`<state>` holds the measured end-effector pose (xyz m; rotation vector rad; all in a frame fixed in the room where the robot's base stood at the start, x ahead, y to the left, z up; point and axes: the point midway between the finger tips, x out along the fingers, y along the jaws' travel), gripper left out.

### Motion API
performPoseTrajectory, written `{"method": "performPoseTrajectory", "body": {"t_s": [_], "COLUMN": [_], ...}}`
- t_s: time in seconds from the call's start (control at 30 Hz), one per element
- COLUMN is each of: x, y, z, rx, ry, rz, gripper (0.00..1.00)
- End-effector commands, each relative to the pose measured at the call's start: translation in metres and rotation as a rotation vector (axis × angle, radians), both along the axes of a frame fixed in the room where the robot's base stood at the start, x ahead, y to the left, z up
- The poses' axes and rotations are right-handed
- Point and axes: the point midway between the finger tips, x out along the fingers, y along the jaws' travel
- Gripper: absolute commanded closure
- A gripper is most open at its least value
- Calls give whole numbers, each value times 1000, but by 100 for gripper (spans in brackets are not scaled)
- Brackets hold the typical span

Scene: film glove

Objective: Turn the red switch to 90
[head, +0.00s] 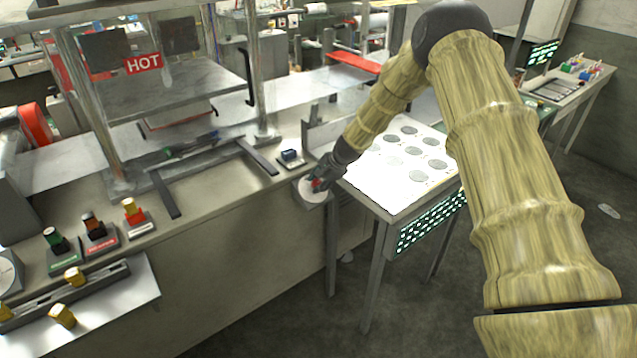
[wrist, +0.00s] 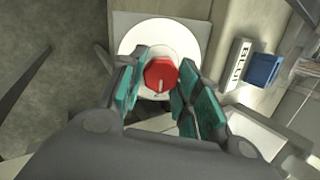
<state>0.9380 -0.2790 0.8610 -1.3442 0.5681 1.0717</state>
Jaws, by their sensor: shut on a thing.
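The red switch (wrist: 160,75) is a round red knob with a pale pointer line, in the middle of a white dial plate (wrist: 160,33). In the wrist view the pointer line aims toward the lower edge of the picture; the dial's markings are too small to read. My gripper (wrist: 160,85) has its two teal-padded fingers on either side of the knob, shut on it. In the head view the red switch (head: 316,184) shows at the counter's front right corner, partly hidden by my gripper (head: 322,178).
A blue switch (head: 290,155) on a labelled base sits just behind the dial. A lit table (head: 420,195) with grey discs stands to the right. A red HOT sign (head: 143,63) hangs on the glass-sided press at left. Several coloured switches (head: 95,228) stand on the left counter.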

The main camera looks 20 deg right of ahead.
Motion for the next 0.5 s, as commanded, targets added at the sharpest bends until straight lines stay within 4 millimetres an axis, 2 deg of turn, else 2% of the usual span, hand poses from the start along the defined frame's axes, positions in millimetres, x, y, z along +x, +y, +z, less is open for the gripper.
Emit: {"method": "performPoseTrajectory", "body": {"t_s": [0.5], "x": [0], "y": [-2], "z": [-1], "rx": [24], "ry": [10], "rz": [-49], "gripper": [91]}}
